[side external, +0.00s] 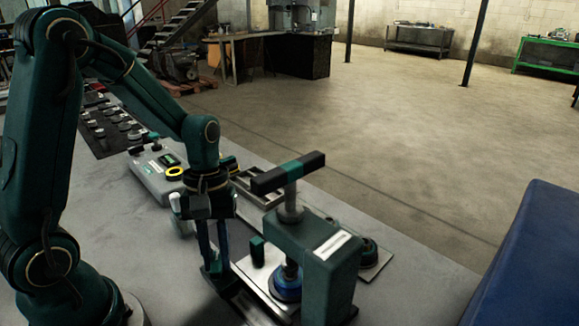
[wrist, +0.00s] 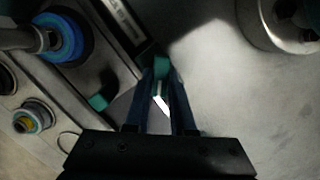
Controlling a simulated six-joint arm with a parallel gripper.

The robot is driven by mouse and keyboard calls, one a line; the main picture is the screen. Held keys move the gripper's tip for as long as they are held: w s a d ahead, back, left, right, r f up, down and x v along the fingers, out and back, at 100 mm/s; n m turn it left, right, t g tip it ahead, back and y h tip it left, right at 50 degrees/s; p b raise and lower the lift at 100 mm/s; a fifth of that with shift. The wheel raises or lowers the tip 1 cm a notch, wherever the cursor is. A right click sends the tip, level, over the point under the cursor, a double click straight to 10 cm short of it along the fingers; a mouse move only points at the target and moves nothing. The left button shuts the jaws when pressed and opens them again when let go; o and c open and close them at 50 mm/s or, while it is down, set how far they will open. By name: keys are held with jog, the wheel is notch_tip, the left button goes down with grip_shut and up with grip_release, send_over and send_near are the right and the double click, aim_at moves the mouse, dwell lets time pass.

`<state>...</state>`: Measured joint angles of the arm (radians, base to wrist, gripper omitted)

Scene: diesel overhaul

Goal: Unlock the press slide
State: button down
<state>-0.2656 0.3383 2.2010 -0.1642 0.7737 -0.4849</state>
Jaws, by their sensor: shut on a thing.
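The press (side external: 325,262) stands at the front right in the side view, a dark green frame with a black and teal bar handle (side external: 288,172) on its screw. Beneath it lies a pale slide plate (side external: 262,268) carrying a round part with a blue ring (side external: 286,287). The blue ring also shows in the wrist view (wrist: 70,38). My gripper (side external: 214,268) points down beside the plate's left edge. In the wrist view my gripper (wrist: 160,78) is shut on a small teal tab (wrist: 161,64) at the slide's edge. The tab's lower part is hidden between the fingers.
A dark green upright block (side external: 257,247) stands on the plate near my gripper. A blue surface (side external: 530,262) is at right.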

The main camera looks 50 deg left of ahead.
jog(key=n, duration=0.4)
jog(key=shift+s+t, duration=0.15)
jog(key=shift+t, duration=0.15)
jog(key=shift+n+h, duration=0.3)
jog(key=shift+n, duration=0.1)
jog(key=n, duration=0.3)
jog(key=shift+t, duration=0.4)
jog(key=shift+m, duration=0.3)
jog(key=c, duration=0.8)
grip_release()
jog(key=shift+o, duration=0.2)
jog(key=shift+r, duration=0.1)
